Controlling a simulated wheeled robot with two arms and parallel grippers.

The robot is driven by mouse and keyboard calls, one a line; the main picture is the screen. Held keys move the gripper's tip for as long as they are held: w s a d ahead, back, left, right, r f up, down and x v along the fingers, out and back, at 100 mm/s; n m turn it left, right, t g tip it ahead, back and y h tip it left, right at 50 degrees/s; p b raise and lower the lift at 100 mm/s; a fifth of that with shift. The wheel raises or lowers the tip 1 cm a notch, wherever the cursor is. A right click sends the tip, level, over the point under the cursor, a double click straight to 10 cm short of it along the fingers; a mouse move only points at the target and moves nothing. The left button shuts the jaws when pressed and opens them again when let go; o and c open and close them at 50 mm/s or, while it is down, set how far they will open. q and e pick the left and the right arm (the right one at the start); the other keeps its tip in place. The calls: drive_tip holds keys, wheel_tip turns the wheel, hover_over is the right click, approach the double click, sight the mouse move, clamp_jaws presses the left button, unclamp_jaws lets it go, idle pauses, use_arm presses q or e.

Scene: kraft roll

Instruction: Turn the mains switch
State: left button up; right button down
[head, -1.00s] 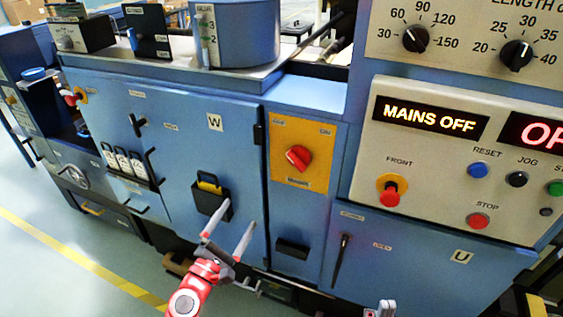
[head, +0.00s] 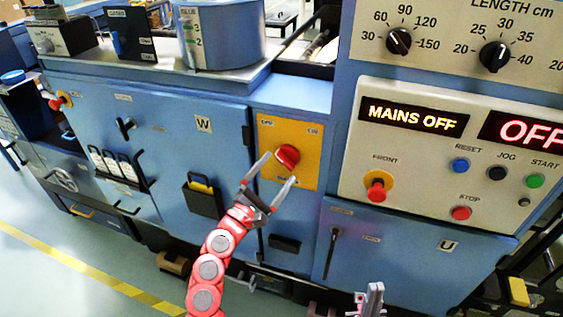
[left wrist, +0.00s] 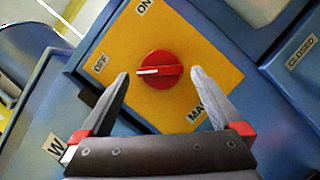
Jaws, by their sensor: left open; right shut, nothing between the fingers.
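The mains switch is a red rotary knob (head: 288,157) on a yellow plate (head: 305,136) on the blue cabinet. In the left wrist view the red knob (left wrist: 159,70) has a white pointer line aimed toward the OFF label; the ON label is at the plate's top. My left gripper (head: 278,170) is open, with its fingertips at the plate's lower left, just short of the knob. In the left wrist view my left gripper (left wrist: 160,78) has one finger on each side of the knob, apart from it. My right gripper (head: 369,298) is at the bottom edge, shut and empty.
A display (head: 413,114) reads MAINS OFF. The control panel right of the switch has a red FRONT button (head: 376,191), a STOP button (head: 461,213) and a blue RESET button (head: 460,166). A black holder (head: 203,198) sits on the door marked W, left of my left arm.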

sight(286, 158)
use_arm(q)
drive_tip(key=shift+x, duration=1.4)
drive_tip(key=shift+f, duration=0.1)
drive_tip(key=c, duration=1.2)
